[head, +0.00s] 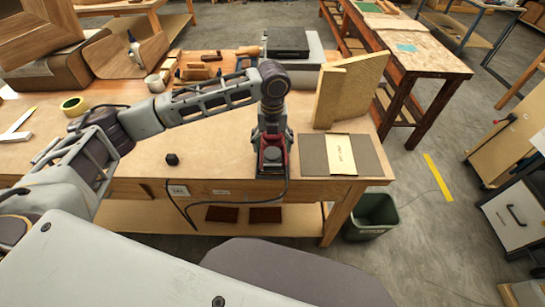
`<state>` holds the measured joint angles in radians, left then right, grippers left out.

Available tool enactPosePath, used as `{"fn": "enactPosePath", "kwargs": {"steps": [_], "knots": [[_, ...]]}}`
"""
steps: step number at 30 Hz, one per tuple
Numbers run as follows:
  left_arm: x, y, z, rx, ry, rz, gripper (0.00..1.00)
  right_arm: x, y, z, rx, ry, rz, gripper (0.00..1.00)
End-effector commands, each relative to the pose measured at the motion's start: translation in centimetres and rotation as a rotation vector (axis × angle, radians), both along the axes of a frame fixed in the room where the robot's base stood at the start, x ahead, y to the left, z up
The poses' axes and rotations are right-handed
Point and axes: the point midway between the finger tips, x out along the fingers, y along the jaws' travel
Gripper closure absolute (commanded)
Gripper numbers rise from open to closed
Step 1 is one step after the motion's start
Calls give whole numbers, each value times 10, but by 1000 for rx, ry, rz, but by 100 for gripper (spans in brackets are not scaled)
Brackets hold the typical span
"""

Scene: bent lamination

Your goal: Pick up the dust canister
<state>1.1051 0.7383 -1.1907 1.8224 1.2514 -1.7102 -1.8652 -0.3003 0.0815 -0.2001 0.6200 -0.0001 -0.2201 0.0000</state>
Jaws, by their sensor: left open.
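A red and black tool (271,169) stands near the front edge of the workbench, right of its middle. A dark cable runs from it over the front edge. My left gripper (272,143) is directly above this tool and open, pointing down. The fingers overlap the tool's upper part, and I cannot tell whether they touch it. A dust canister cannot be made out clearly on the tool; the gripper covers part of it. A small dark block (172,159) lies apart on the bench to the left. My right gripper is not in view.
The workbench (215,155) is bare between the dark block and the tool. A green bin (372,216) stands on the floor.

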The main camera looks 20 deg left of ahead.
Motion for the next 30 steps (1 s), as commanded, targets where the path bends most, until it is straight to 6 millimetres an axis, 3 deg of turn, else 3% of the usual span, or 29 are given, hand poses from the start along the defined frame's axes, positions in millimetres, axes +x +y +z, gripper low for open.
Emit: {"fn": "enactPosePath", "kwargs": {"steps": [13,30], "knots": [[0,0,-5,2,2,0,21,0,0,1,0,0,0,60],[1,-1,-53,2,1,0,21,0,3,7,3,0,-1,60]]}}
